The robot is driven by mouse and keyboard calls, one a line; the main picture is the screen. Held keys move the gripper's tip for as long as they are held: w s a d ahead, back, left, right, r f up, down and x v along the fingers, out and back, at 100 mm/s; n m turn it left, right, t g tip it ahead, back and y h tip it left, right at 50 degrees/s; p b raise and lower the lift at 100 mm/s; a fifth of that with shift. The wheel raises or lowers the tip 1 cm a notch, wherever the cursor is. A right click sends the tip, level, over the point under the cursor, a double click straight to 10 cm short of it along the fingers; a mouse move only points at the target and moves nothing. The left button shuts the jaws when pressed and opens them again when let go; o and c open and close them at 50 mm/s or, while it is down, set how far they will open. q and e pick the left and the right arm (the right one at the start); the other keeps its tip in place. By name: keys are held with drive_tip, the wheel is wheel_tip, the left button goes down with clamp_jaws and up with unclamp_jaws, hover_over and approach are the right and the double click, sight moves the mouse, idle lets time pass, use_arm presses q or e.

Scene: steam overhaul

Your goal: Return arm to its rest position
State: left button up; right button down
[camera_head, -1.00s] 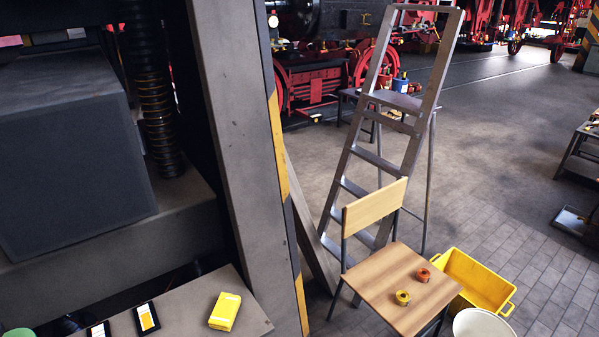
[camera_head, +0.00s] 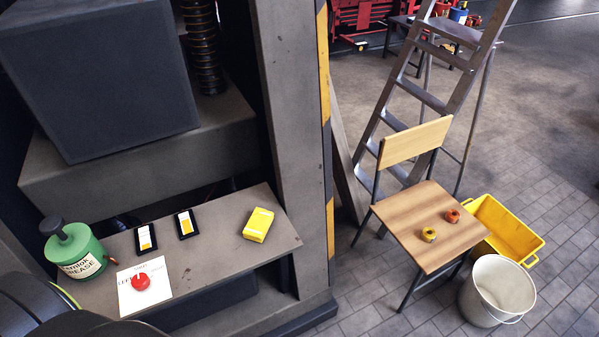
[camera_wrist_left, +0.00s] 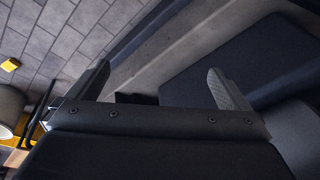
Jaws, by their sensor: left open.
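My left gripper (camera_wrist_left: 155,88) shows in the left wrist view with its two fingers spread wide apart and nothing between them. Behind the fingers are the paved floor and dark grey surfaces. In the head view a dark rounded part of my own arm shows at the lower left corner, in front of the bench (camera_head: 215,265). The left gripper's fingers do not show in the head view. My right gripper is in neither view.
On the bench are a green grease can (camera_head: 75,255), a red knob (camera_head: 140,281) on a white sheet (camera_head: 150,298), two dark cases and a yellow box (camera_head: 258,224). To the right are a wooden chair (camera_head: 415,215) with two small rolls, a ladder (camera_head: 425,95), a yellow crate (camera_head: 508,228) and a bucket (camera_head: 492,290).

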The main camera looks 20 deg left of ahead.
use_arm(q)
drive_tip(key=s+d+f+g, duration=0.1)
drive_tip(key=s+f, duration=1)
drive_tip(key=s, duration=0.1)
drive_tip(key=shift+s+d, duration=0.15)
drive_tip(key=shift+s, duration=0.15)
